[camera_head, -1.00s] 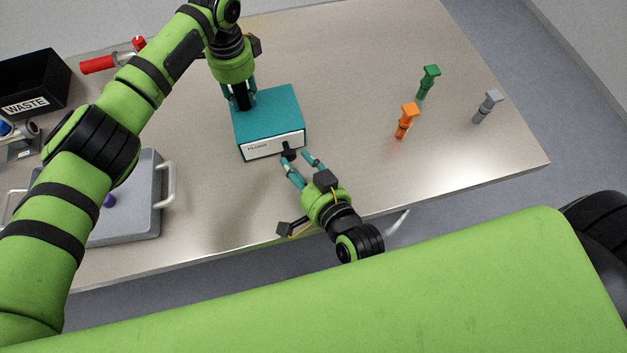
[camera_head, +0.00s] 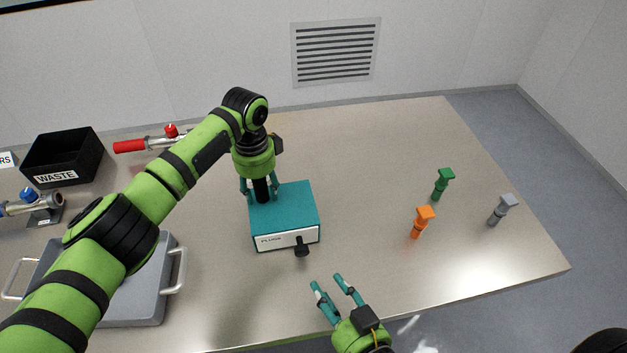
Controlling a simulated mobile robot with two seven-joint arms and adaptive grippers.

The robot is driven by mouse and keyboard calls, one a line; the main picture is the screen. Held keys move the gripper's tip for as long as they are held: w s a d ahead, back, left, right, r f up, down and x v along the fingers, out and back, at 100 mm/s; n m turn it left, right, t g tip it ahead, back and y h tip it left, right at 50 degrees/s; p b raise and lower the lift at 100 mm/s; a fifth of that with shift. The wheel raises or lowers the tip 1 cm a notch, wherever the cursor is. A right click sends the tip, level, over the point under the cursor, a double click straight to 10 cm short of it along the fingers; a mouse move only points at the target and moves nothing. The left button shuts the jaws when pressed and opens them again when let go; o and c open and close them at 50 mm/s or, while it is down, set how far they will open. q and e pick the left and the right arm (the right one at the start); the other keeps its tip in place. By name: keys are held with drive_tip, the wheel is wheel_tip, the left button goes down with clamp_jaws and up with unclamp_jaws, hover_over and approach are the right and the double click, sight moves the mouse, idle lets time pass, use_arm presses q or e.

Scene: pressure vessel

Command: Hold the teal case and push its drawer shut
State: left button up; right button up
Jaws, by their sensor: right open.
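The teal case (camera_head: 290,206) stands on the steel table. Its drawer (camera_head: 275,241) has a white labelled front with a black knob (camera_head: 302,246); the front looks about flush with the case. My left gripper (camera_head: 261,194) points down at the case's back left part, its fingers on either side of a dark upright part. Whether they are closed on it is unclear. My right gripper (camera_head: 325,283) is open and empty, in front of the knob and to its lower right, apart from the case.
Orange (camera_head: 422,222), green (camera_head: 442,184) and grey (camera_head: 501,210) plugs stand to the right. A grey tray (camera_head: 150,306) with handles lies at left, partly behind my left arm. A black waste bin (camera_head: 64,158) and red-handled valve (camera_head: 145,144) are at back left. The table between case and plugs is clear.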

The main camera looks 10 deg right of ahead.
use_arm(q)
drive_tip(key=shift+r, duration=0.1)
wheel_tip(320, 180, up, 12)
drive_tip(key=shift+f, duration=0.1)
idle(0.5)
idle(0.4)
